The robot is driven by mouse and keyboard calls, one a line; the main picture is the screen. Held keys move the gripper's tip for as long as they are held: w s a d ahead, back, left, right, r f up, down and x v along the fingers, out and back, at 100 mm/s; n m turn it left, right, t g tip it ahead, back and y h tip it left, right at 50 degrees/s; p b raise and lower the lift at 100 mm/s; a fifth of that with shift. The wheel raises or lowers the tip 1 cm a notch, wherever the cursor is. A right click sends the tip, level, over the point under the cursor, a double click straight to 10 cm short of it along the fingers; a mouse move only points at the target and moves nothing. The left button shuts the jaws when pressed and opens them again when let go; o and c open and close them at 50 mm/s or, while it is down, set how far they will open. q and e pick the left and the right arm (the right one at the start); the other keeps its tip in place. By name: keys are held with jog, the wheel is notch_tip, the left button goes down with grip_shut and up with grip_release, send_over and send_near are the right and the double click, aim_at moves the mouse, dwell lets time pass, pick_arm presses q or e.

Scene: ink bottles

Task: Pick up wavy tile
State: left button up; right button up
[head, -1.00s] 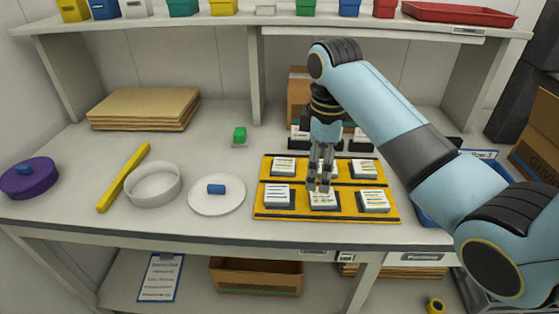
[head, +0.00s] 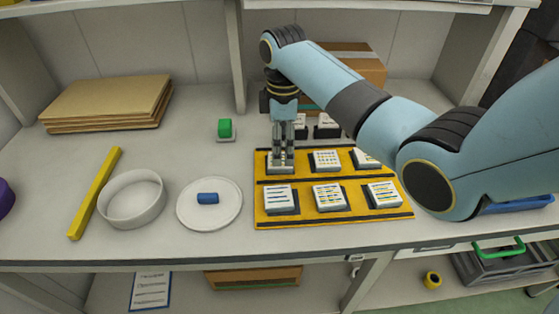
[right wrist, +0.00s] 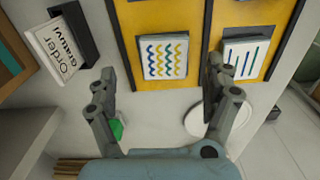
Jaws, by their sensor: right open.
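The wavy tile (right wrist: 165,56) is a pale square with blue and yellow wavy lines, lying on the yellow board (right wrist: 198,20). In the head view it is the back-left tile (head: 281,169), partly hidden by my fingers. My right gripper (head: 283,157) points down just above it, and I cannot tell from there if they touch. In the right wrist view my right gripper (right wrist: 160,80) is open, its fingers apart on either side of the tile and nothing held. My left gripper is not in view.
Other patterned tiles (head: 329,197) sit close by on the board, including one with straight blue lines (right wrist: 245,57). Dark holders with cards (head: 327,126) stand behind it. A white plate (head: 209,216) with a blue piece (head: 208,198) and a green block (head: 225,128) are to the left.

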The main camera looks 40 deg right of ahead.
aim_at(283, 160)
jog(key=f, duration=0.3)
jog(key=shift+s+a+f, duration=0.2)
jog(key=shift+s+f, duration=0.05)
jog(key=shift+f, duration=0.25)
jog(key=c, duration=0.4)
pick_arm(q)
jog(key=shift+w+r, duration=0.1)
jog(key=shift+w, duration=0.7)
pick_arm(e)
jog(key=c, duration=0.9)
